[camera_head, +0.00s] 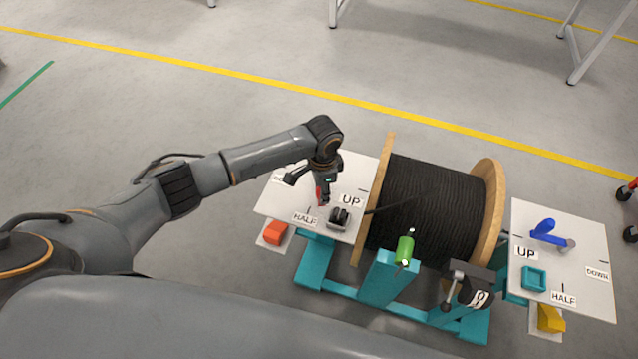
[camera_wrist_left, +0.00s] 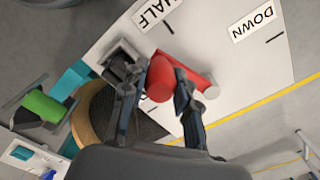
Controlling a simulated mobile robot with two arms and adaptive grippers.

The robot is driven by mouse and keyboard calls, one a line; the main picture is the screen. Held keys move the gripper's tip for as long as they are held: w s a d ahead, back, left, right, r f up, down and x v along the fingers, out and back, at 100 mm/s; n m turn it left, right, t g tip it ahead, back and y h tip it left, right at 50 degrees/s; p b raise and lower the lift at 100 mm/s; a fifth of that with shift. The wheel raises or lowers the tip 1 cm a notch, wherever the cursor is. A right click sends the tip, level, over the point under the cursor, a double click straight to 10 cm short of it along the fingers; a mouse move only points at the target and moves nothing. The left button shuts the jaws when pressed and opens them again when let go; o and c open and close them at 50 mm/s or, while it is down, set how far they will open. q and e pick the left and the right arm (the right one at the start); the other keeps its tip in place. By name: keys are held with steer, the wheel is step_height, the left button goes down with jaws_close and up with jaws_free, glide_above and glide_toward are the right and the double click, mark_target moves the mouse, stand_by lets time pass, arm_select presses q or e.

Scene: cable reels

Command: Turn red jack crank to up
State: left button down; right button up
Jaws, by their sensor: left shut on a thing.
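The red jack crank (camera_wrist_left: 186,70) shows in the left wrist view above the white left panel (camera_wrist_left: 225,65). A round red grip and a flat red arm are visible, with a grey pin end beside them. My left gripper (camera_wrist_left: 168,92) has its fingers on either side of the round red grip and is shut on it. In the head view, my left gripper (camera_head: 322,190) is over the left panel, between the HALF and UP labels, and hides most of the crank; only a bit of red (camera_head: 322,197) shows. My right gripper is not in view.
A black cable reel (camera_head: 430,205) with wooden flanges stands right of the left panel, on a teal frame (camera_head: 315,262). A green grip (camera_head: 405,250) stands in front. The right panel (camera_head: 590,255) carries a blue crank (camera_head: 545,230). Open floor lies behind.

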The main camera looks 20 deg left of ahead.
arm_select(q)
steer(key=d+n, duration=0.1)
steer(key=w+d+n+p, duration=0.1)
steer(key=shift+d+r+n, duration=0.15)
steer(key=shift+d+n, duration=0.2)
steer(key=shift+n, duration=0.05)
steer(key=shift+w+d+n+p, duration=0.2)
steer(key=shift+d+n+p, duration=0.1)
steer(key=shift+n+p, duration=0.1)
steer(key=shift+w+d+n, duration=0.55)
steer(key=shift+d+n, duration=0.05)
steer(key=shift+n, duration=0.4)
steer(key=shift+w+d+n, duration=0.5)
steer(key=shift+w+n, duration=0.15)
steer(key=shift+n, duration=0.15)
steer(key=shift+w+d+f+n+b, duration=0.2)
steer(key=shift+w+d+n+b, duration=0.25)
steer(key=shift+w+n, duration=0.35)
steer(key=shift+w+d+n+b, duration=0.25)
steer(key=shift+w+n+b, duration=0.3)
steer(key=shift+n, duration=0.45)
steer(key=shift+w+d+n+b, duration=0.15)
steer(key=shift+w+n+b, duration=0.75)
steer(key=shift+w+n, duration=0.4)
steer(key=shift+w+r+n, duration=0.15)
steer(key=shift+w+n, duration=0.05)
steer(key=shift+n, duration=0.1)
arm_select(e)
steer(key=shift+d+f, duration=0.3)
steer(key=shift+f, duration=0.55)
